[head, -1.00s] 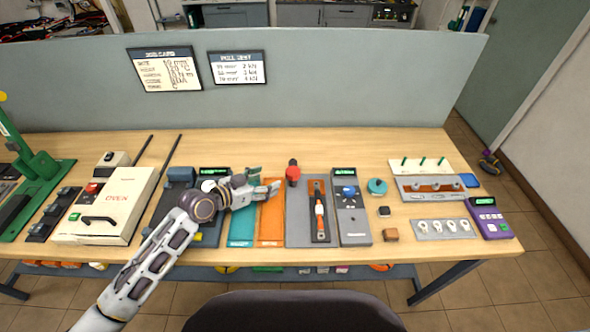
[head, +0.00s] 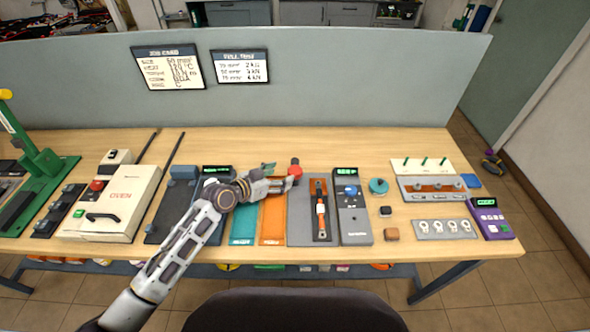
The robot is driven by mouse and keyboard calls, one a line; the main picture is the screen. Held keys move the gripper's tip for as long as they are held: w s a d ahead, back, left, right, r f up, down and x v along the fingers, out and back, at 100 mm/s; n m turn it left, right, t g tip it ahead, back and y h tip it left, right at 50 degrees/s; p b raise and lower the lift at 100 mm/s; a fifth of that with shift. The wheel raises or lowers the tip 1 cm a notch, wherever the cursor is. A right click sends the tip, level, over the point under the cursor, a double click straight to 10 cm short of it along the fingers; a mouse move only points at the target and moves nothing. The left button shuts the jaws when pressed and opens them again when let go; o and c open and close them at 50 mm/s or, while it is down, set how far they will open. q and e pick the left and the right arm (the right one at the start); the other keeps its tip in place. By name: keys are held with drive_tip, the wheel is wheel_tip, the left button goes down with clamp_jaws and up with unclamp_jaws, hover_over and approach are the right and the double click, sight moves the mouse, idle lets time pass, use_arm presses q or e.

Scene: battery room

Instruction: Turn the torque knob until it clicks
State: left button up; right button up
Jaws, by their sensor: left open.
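A grey device (head: 356,226) with a green display and a blue knob (head: 351,190) stands on the bench right of centre. Which knob is the torque knob I cannot tell from labels. A red knob-like part (head: 295,170) stands upright at the back of a grey board (head: 299,226), which also bears a dark plate with an orange-and-white tool (head: 320,212). My left gripper (head: 290,183) is open, just in front of and below the red part; whether it touches I cannot tell. It is left of the blue knob and apart from it. My right gripper is not in view.
Teal (head: 244,226) and orange (head: 272,222) mats lie under and beside my left forearm. A white oven box (head: 110,206) stands at left. A teal round part (head: 378,186), small blocks and a purple meter (head: 491,219) are at right. The back strip of the bench is mostly clear.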

sight(294, 171)
use_arm(q)
drive_tip(key=shift+p+x, duration=0.45)
drive_tip(key=shift+x, duration=3.8)
drive_tip(key=shift+s+f, duration=0.1)
drive_tip(key=c, duration=1.5)
drive_tip(key=shift+o, duration=0.2)
